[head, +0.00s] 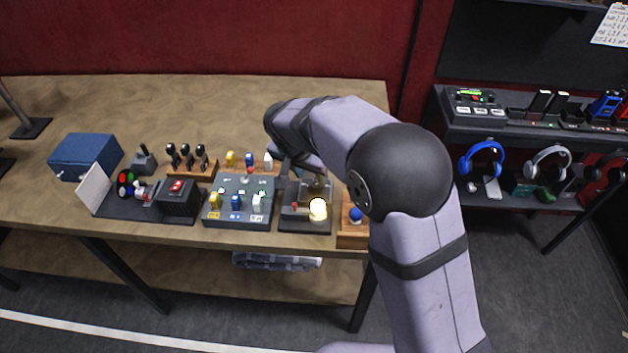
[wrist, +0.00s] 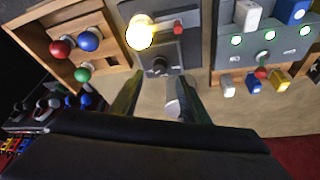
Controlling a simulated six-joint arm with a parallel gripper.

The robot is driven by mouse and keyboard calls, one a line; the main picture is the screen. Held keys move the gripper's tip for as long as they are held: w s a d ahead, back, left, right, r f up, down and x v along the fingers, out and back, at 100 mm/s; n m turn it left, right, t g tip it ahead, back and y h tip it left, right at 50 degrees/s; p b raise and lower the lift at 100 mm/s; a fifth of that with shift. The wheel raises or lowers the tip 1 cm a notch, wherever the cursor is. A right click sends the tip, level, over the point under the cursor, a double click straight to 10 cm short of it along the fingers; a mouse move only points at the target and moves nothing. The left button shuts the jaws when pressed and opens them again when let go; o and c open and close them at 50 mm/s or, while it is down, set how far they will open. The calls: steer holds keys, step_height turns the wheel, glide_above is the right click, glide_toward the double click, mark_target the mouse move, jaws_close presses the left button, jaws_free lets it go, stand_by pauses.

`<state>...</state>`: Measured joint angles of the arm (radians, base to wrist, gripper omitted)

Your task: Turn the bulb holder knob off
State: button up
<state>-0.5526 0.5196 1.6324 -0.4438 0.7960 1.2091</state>
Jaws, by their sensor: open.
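The bulb holder (head: 291,224) is a dark box near the front edge of the bench, with a glowing bulb (head: 318,208). In the wrist view the lit bulb (wrist: 140,32) is at the upper left of the holder, beside a small red part (wrist: 178,28). A dark round knob (wrist: 157,66) is on the holder, just ahead of my fingertips. My gripper (wrist: 158,78) is open and empty, with one finger toward each side of the knob. I cannot tell whether the fingers touch it. In the head view my arm partly hides the holder's back.
A grey box (head: 240,187) with coloured switches stands left of the holder. A wooden box (wrist: 60,70) with red, blue and green balls is close on the other side. More switches and a blue case (head: 86,154) lie farther left. The back of the bench is clear.

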mark_target(315, 185)
steer(key=shift+p+x, duration=0.8)
steer(key=shift+x, duration=1.9)
jaws_close()
